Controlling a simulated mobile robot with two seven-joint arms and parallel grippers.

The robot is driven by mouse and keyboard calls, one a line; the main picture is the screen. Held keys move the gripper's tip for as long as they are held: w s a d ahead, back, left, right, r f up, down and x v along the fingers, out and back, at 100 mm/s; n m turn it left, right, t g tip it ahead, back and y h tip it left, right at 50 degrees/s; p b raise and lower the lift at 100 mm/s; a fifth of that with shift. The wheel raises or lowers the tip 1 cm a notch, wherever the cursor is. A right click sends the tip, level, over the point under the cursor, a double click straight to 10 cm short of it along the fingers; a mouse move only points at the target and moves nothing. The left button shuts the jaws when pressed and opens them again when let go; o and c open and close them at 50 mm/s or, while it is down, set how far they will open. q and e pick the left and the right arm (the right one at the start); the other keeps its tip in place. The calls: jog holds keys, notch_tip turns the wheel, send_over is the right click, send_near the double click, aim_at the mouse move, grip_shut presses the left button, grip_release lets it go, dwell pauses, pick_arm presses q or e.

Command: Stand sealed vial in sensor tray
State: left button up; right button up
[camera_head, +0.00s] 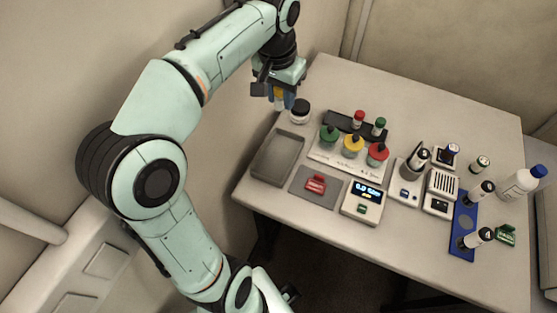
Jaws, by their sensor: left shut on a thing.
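My left gripper (278,92) points down over the table's back left corner. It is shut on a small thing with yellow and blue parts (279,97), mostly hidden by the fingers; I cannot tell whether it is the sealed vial. An empty grey tray (259,170) lies at the table's left edge, in front of the gripper; I cannot tell whether it is the sensor tray. A black-lidded jar (300,112) stands just right of the gripper. My right gripper is not in view.
A white board (322,158) holds green, yellow and red capped items. A red item lies on a grey mat (327,196), beside a display device (363,203). Devices, a blue rack (463,226) and a white bottle (518,184) crowd the right. The back right is clear.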

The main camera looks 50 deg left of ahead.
pick_arm(q)
jog(key=shift+s+d+f+n, duration=0.15)
jog(key=shift+s+n, duration=0.15)
jog(key=shift+s, duration=0.1)
jog(key=b, duration=0.3)
send_over(279, 157)
jog(key=f, duration=1.4)
jog(key=shift+s+d+f, duration=0.15)
jog(key=shift+s+f, duration=0.05)
jog(key=shift+f, duration=2.75)
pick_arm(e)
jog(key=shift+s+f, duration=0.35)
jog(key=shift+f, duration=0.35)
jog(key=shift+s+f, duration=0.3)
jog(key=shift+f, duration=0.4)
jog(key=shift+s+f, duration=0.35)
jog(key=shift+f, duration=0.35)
pick_arm(q)
jog(key=shift+f+b, duration=0.15)
jog(key=shift+b, duration=0.15)
jog(key=o, duration=1)
jog(key=shift+o, duration=0.2)
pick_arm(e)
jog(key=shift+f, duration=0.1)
